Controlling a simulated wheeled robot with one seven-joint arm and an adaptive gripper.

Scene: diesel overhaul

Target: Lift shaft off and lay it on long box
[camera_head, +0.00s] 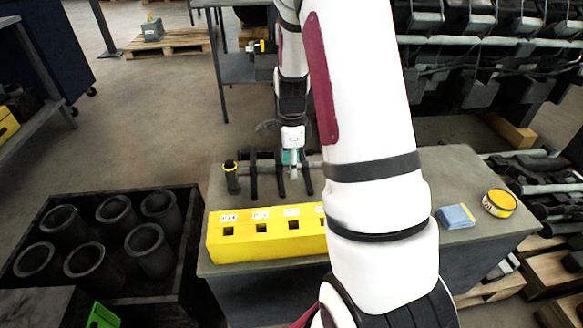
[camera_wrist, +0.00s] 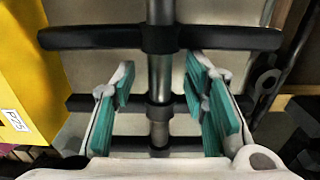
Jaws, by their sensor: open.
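The shaft (camera_head: 266,165) is a grey rod with several black cross arms, lying left to right on the workbench behind the yellow box. In the wrist view the shaft (camera_wrist: 159,82) runs up the middle of the picture, with the black arms crossing it. My gripper (camera_head: 292,160) is over the right part of the shaft. In the wrist view my gripper (camera_wrist: 161,92) is open, its teal pads on either side of the rod with gaps visible. The long yellow box (camera_head: 262,240) has square holes and white labels; my arm hides its right end. It also shows in the wrist view (camera_wrist: 28,70).
A black cylinder with a yellow ring (camera_head: 231,178) stands at the shaft's left end. A blue cloth (camera_head: 455,216) and a yellow round tin (camera_head: 499,203) are on the bench's right. A dark crate (camera_head: 178,290) of cylinder liners stands left. An engine (camera_head: 490,60) is behind right.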

